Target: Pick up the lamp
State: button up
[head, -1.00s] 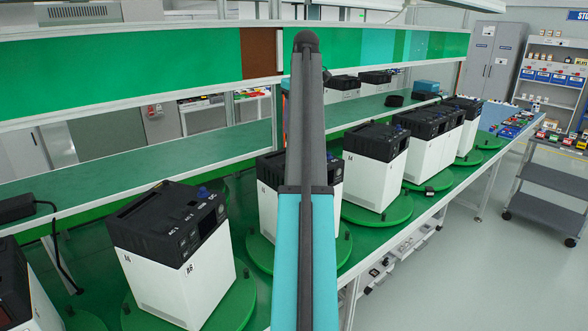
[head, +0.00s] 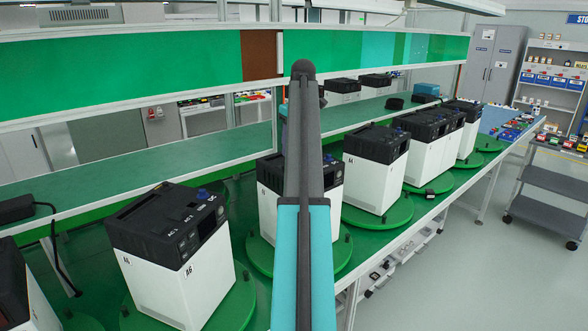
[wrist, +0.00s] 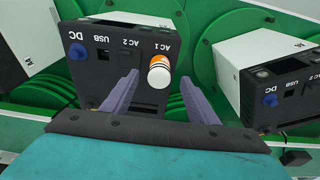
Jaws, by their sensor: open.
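A small orange and white cylindrical piece, which looks like the lamp (wrist: 159,70), shows in the wrist view at the AC 1 label of a black-topped unit (wrist: 100,62). Whether it is plugged in or only stands in front of the panel is unclear. My gripper (wrist: 158,79) is open, with one purple finger to the left of the lamp and one to the right. Neither finger visibly touches it. In the head view my arm hides the gripper, and I cannot make out the lamp there.
Several black-and-white units (head: 170,250) stand on green round turntables (head: 378,212) along the bench. In the wrist view another unit (wrist: 265,75) stands close on the right. A grey cart (head: 548,182) is at the right, with open floor before it.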

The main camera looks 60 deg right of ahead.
jog(key=shift+w+d+f+p, duration=0.1)
jog(key=shift+w+f+p, duration=0.05)
jog(key=shift+f+p, duration=0.4)
jog(key=shift+w+f+p, duration=0.15)
jog(key=shift+f+p, duration=0.3)
jog(key=shift+f, duration=0.05)
jog(key=shift+w+d+f+p, duration=0.15)
jog(key=shift+f+p, duration=0.15)
jog(key=shift+f, duration=0.45)
jog(key=shift+w+f+p, duration=0.1)
jog(key=shift+f+p, duration=0.15)
jog(key=shift+f, duration=0.5)
jog(key=c, duration=1.3)
jog(key=shift+r, duration=0.25)
jog(key=shift+r+b, duration=1.1)
jog(key=shift+r, duration=0.3)
jog(key=s+b, duration=0.2)
jog(key=s, duration=0.3)
jog(key=s+a+r+b, duration=0.1)
jog(key=s, duration=0.4)
jog(key=s+a+b, duration=0.1)
jog(key=s+b, duration=0.1)
jog(key=s, duration=0.4)
jog(key=shift+r+b, duration=0.3)
jog(key=shift+r, duration=0.1)
